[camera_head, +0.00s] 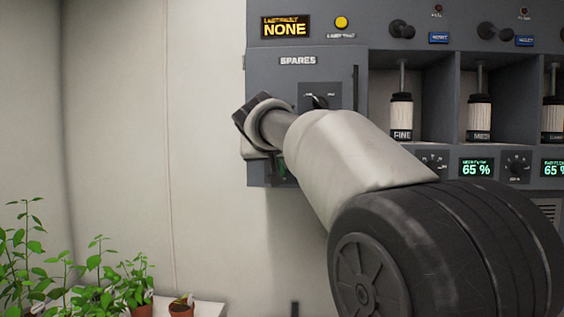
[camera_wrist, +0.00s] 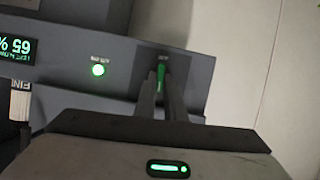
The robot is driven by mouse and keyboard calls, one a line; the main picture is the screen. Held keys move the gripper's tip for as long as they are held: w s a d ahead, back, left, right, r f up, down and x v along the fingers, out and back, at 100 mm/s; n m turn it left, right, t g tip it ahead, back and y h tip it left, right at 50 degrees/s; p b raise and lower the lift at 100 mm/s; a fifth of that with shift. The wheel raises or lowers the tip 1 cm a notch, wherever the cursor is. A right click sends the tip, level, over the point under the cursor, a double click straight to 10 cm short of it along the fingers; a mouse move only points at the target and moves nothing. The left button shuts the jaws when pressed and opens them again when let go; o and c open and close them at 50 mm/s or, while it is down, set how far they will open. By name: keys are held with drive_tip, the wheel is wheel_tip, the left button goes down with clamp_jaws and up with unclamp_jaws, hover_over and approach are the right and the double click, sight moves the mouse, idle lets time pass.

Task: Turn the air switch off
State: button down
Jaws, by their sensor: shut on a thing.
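In the wrist view, a narrow switch with a green-lit face (camera_wrist: 161,74) sits on the grey panel (camera_wrist: 190,72) under a small label that is too blurred to read. My gripper (camera_wrist: 162,90) reaches up to it, with its two fingers close together and shut on the switch. The fingers hide its lower part. In the head view, my arm crosses in front of the panel's lower left corner. My fingertips are hidden there. A small green patch (camera_head: 282,168) shows below the arm; I cannot tell whether it is the switch.
The head view shows a SPARES door (camera_head: 298,61), a yellow lamp (camera_head: 341,22), labelled canisters (camera_head: 402,117) and dials. Potted plants (camera_head: 140,288) stand at lower left; bare wall lies above them.

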drive_tip(key=n+h, duration=0.2)
drive_tip(key=n, duration=0.1)
drive_tip(key=n+h, duration=0.1)
drive_tip(key=n, duration=0.1)
drive_tip(key=shift+a+f+h, duration=0.25)
drive_tip(key=shift+a+h, duration=0.05)
drive_tip(key=shift+a, duration=0.1)
drive_tip(key=shift+n+t, duration=0.3)
drive_tip(key=shift+n, duration=0.1)
drive_tip(key=c, duration=1.8)
unclamp_jaws()
drive_tip(key=shift+c, duration=0.2)
drive_tip(key=shift+s, duration=0.1)
drive_tip(key=b+v, duration=0.2)
drive_tip(key=v, duration=1.5)
